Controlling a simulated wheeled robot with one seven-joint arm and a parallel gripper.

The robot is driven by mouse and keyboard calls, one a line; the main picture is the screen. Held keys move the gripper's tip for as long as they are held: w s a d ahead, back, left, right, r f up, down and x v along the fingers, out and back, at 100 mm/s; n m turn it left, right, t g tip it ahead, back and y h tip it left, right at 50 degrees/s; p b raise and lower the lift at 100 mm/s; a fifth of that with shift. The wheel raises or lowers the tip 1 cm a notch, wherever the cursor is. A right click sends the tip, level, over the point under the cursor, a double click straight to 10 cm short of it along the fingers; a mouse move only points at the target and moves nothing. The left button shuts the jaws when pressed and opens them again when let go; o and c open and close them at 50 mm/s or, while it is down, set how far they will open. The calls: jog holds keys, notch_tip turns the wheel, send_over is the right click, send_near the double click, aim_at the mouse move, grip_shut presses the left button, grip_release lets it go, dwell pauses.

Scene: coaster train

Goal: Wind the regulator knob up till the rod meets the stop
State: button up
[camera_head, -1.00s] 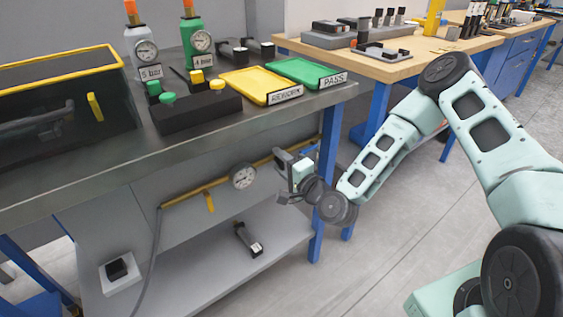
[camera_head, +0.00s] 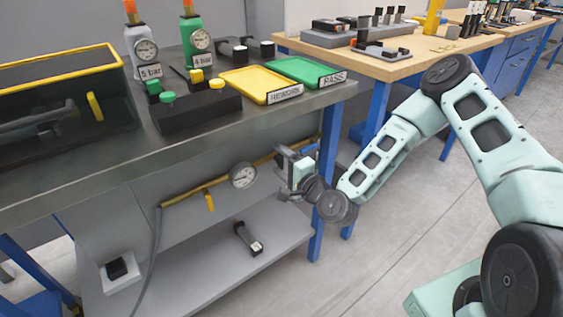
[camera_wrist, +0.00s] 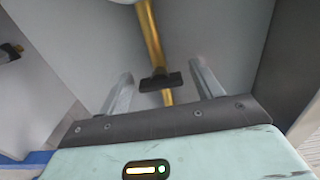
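My gripper (camera_head: 284,172) is under the bench at the right end of the yellow pipe (camera_head: 180,200). In the wrist view my gripper (camera_wrist: 161,70) has its two fingers wide apart with nothing held. A dark crossbar (camera_wrist: 160,82) on the yellow pipe (camera_wrist: 149,30) shows between the fingers; I cannot tell whether it is the regulator knob or whether it is touched. In the head view my gripper and wrist hide that part of the pipe. A round gauge (camera_head: 243,176) and a yellow lever (camera_head: 209,202) sit on the pipe. I cannot pick out the rod or stop for certain.
The bench top (camera_head: 60,178) and its blue leg (camera_head: 318,225) are close to my gripper. A black cylinder (camera_head: 246,236) lies on the lower shelf (camera_head: 205,262). A yellow-rimmed case (camera_head: 118,60) and a black button block (camera_head: 195,112) stand on top.

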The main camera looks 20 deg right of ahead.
jog(key=p+v, duration=0.4)
jog(key=v, duration=1.3)
jog(key=shift+s+p, duration=0.15)
jog(key=shift+p, duration=0.15)
